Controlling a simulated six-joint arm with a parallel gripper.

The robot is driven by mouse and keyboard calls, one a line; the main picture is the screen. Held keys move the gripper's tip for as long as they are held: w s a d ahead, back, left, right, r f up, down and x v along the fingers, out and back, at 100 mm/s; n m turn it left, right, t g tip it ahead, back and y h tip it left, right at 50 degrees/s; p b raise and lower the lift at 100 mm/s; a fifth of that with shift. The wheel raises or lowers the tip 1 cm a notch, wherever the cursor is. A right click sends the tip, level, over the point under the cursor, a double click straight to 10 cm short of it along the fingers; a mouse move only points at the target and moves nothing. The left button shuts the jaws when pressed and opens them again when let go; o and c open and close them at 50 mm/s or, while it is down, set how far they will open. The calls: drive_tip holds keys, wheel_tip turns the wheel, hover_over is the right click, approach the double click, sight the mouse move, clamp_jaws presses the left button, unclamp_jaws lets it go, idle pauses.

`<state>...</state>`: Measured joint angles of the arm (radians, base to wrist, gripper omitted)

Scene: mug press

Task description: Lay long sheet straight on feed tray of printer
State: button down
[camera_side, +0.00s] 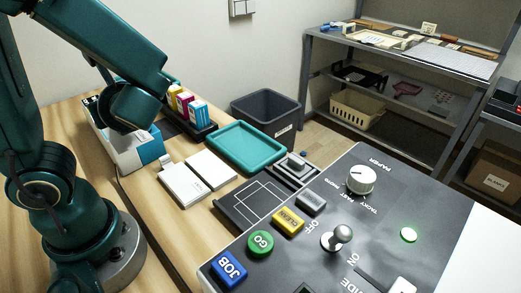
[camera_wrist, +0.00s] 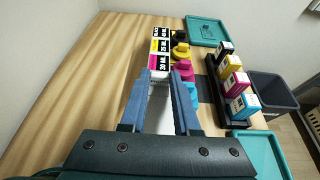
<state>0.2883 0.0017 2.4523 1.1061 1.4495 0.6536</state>
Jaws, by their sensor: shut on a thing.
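My gripper (camera_wrist: 162,76) shows in the wrist view, its two blue fingers close together around a narrow white thing (camera_wrist: 158,121). I cannot tell whether this is the long sheet or part of a white box. A labelled white box (camera_wrist: 160,50) with black, yellow and pink bands lies just beyond the fingertips. In the side view my arm hides the fingertips, above a white and blue box (camera_side: 140,155). The printer's grey panel (camera_side: 310,240) fills the front. A dark plate with white outlines (camera_side: 252,203) lies beside it; I cannot tell whether it is the feed tray.
Two white stacks (camera_side: 183,187) (camera_side: 211,168) lie near a teal tray (camera_side: 245,170). A black rack holds coloured cartridges (camera_wrist: 236,85). A grey bin (camera_side: 265,113) stands beyond the table. Bare wood lies left in the wrist view.

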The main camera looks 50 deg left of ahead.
sight(132, 169)
drive_tip(key=shift+f, duration=8.4)
drive_tip(key=c, duration=0.6)
unclamp_jaws()
drive_tip(key=shift+c, duration=0.2)
